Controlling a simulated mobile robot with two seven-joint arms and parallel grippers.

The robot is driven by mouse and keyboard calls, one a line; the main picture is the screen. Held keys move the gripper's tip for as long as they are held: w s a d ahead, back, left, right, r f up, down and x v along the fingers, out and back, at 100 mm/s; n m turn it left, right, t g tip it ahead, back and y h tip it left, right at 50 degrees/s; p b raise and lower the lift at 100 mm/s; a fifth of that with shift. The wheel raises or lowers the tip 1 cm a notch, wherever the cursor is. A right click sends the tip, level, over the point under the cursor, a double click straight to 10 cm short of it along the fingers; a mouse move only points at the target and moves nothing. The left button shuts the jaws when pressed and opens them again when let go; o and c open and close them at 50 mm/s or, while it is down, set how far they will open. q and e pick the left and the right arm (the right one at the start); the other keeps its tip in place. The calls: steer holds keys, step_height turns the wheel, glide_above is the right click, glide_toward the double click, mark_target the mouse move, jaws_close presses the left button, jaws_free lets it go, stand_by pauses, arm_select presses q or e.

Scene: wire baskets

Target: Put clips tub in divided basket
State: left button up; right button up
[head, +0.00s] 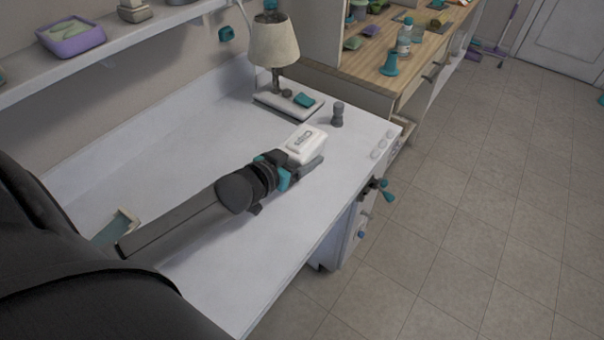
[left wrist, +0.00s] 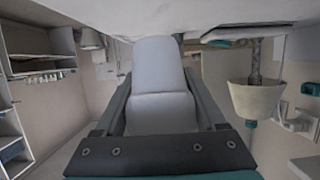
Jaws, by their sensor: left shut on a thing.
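In the left wrist view the pale tub (left wrist: 158,85) sits between the two dark fingers of the left gripper (left wrist: 160,100). I cannot make out a divided basket in either view. My right gripper is not in view.
A lamp (head: 273,45) stands on the white desk (head: 190,155) near the back, with a dark grey object (head: 337,115) to its right. A teal, beige-edged object (head: 116,228) is partly hidden behind my arm. A purple container (head: 70,40) is on the shelf.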

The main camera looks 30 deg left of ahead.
arm_select(q)
step_height(320, 180, down, 3)
steer(key=shift+r+b, duration=0.1)
steer(key=shift+b, duration=0.3)
steer(key=shift+f, duration=0.95)
steer(key=shift+f, duration=0.15)
steer(key=o, duration=1.4)
steer(key=shift+c, duration=0.2)
